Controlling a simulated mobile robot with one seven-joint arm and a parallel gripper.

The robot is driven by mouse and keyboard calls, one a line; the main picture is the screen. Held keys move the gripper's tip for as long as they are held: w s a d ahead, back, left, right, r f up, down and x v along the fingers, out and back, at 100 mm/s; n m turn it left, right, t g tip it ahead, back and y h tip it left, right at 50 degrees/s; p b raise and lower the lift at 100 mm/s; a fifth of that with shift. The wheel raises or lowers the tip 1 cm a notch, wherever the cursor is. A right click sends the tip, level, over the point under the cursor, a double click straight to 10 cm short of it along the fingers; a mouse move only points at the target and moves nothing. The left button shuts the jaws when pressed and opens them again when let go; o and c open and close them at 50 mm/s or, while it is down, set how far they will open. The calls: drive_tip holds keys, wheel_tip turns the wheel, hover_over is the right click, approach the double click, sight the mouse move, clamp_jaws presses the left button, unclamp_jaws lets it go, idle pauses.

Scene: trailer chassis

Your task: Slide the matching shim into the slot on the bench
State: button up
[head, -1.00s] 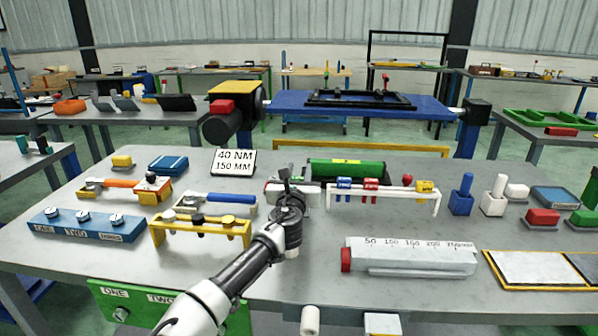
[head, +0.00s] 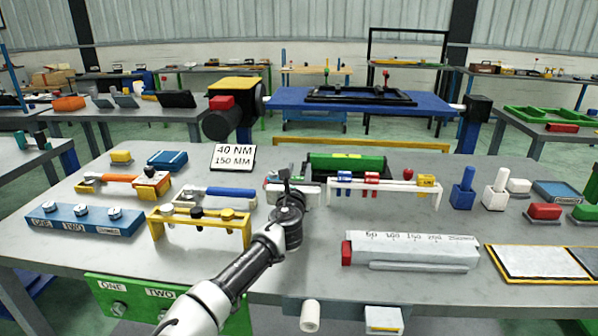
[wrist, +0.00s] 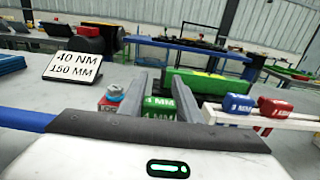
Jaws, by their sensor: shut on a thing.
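My gripper (head: 286,180) is low over the middle of the bench, left of the white shim rack (head: 405,187). In the wrist view my gripper (wrist: 163,85) is shut on a green shim (wrist: 160,104) marked 4 MM, which sits between the fingers. The rack holds a blue shim (head: 344,177), a red shim (head: 371,178) and a yellow shim (head: 427,181). The blue shim (wrist: 238,103) and red shim (wrist: 278,105) also show right of my gripper in the wrist view. A green block (head: 345,165) lies just behind. I cannot make out the slot.
A small red block with a grey-blue top (wrist: 114,95) is close left of my fingers. A yellow rack (head: 200,228) and a blue-handled wrench (head: 228,192) lie to the left. A white ruled block (head: 412,250) lies front right. A sign (head: 233,157) reads 40 NM, 150 MM.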

drive_tip(key=shift+f+b, duration=0.8)
drive_tip(key=shift+f, duration=0.35)
drive_tip(key=o, duration=1.7)
drive_tip(key=shift+d+f, duration=0.1)
drive_tip(key=shift+f, duration=0.05)
drive_tip(key=shift+r+p, duration=2.35)
drive_tip(key=shift+r, duration=1.5)
